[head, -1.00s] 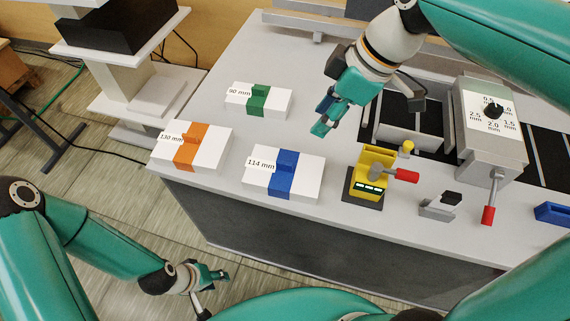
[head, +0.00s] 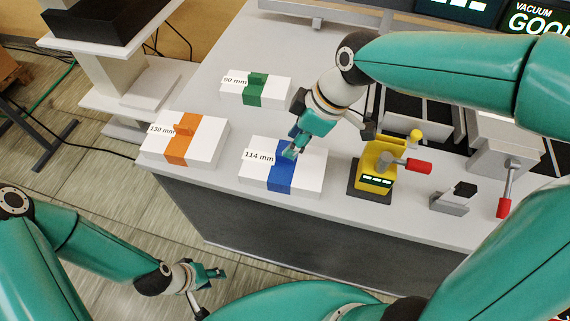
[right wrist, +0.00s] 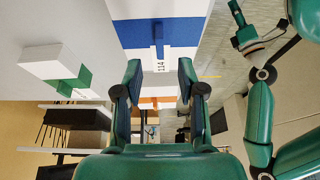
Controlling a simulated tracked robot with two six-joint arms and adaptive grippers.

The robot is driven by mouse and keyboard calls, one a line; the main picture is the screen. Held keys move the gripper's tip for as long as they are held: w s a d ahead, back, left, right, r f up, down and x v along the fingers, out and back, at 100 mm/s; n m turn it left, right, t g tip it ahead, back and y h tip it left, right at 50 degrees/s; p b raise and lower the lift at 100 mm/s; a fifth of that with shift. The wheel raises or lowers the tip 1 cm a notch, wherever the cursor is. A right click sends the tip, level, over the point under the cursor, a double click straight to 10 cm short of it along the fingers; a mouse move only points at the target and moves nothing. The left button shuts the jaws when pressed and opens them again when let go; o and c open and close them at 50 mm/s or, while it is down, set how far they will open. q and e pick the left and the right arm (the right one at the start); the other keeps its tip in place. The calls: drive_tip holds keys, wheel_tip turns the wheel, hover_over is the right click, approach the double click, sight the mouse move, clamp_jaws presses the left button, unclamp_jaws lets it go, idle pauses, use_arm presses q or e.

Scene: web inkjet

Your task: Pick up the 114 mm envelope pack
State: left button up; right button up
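The 114 mm envelope pack (head: 312,171) is a white block with a blue band and a raised blue tab, lying near the table's front edge. It fills the top of the right wrist view, where its white part (right wrist: 185,32), blue band and label show. My right gripper (head: 291,152) is over the pack, close to the blue tab and partly covering it. In the right wrist view that gripper (right wrist: 160,72) is open, with nothing between its fingers and the tab ahead, between the finger lines. My left gripper (head: 212,285) is open and empty, low in front of the table.
The 130 mm pack (head: 207,146) with an orange band lies to the left, and the 90 mm pack (head: 272,92) with a green band lies behind. A yellow device (head: 375,165) with a red handle stands just right of the 114 mm pack.

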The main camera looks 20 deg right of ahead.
sight(285, 163)
drive_tip(key=shift+d+x, duration=0.2)
drive_tip(key=shift+x, duration=2.8)
drive_tip(key=shift+s, duration=0.1)
drive_tip(key=shift+c, duration=0.2)
clamp_jaws()
